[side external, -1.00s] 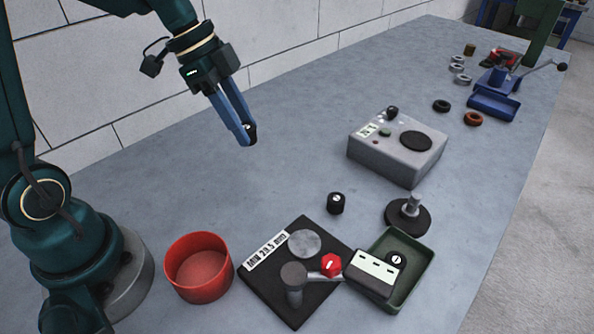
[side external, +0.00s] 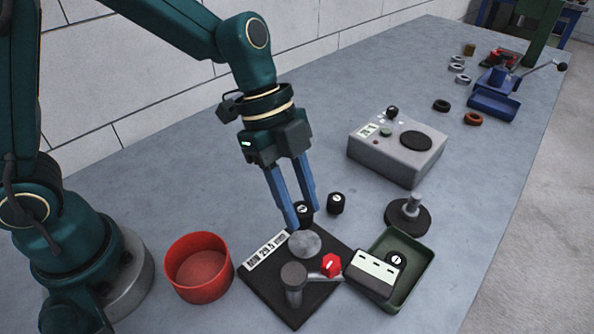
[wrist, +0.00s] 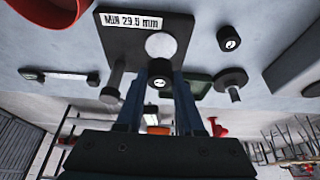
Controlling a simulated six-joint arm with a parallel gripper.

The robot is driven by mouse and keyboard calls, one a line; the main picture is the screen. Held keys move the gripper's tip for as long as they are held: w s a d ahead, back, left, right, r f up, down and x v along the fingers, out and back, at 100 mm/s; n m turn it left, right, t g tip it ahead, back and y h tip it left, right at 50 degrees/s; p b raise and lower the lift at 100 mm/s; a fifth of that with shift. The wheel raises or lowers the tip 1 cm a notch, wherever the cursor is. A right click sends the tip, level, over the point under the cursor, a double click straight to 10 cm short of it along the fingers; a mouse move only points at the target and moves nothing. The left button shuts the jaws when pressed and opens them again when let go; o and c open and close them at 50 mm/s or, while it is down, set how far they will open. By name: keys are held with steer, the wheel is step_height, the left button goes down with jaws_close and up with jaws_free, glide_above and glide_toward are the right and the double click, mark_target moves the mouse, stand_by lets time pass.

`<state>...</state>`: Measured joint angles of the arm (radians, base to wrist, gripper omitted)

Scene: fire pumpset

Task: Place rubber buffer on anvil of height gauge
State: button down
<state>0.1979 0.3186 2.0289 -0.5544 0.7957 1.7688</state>
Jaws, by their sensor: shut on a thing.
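My gripper (side external: 304,220) is shut on a small black rubber buffer (side external: 304,209) with a pale mark on its top. It holds the buffer just behind the height gauge's round grey anvil (side external: 305,244) in the side view; whether they touch is not clear. The height gauge (side external: 262,287) is a dark square base with a "MIN 29.5 mm" label, a grey post and a red knob (side external: 331,265). In the wrist view the held buffer (wrist: 160,83) shows between the blue fingers, close to the anvil (wrist: 161,46).
A second black buffer (side external: 336,203) stands on the bench to the right. A red bowl (side external: 200,267) is left of the gauge. A green tray (side external: 414,262) holds a block and another buffer. A disc with a stem (side external: 408,215) and a grey device (side external: 398,150) stand beyond.

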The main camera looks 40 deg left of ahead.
mark_target(302, 225)
steer(key=shift+d+f, duration=0.2)
steer(key=shift+d, duration=0.15)
steer(key=shift+f, duration=2.05)
steer(key=c, duration=0.5)
jaws_free()
steer(key=shift+f, duration=0.1)
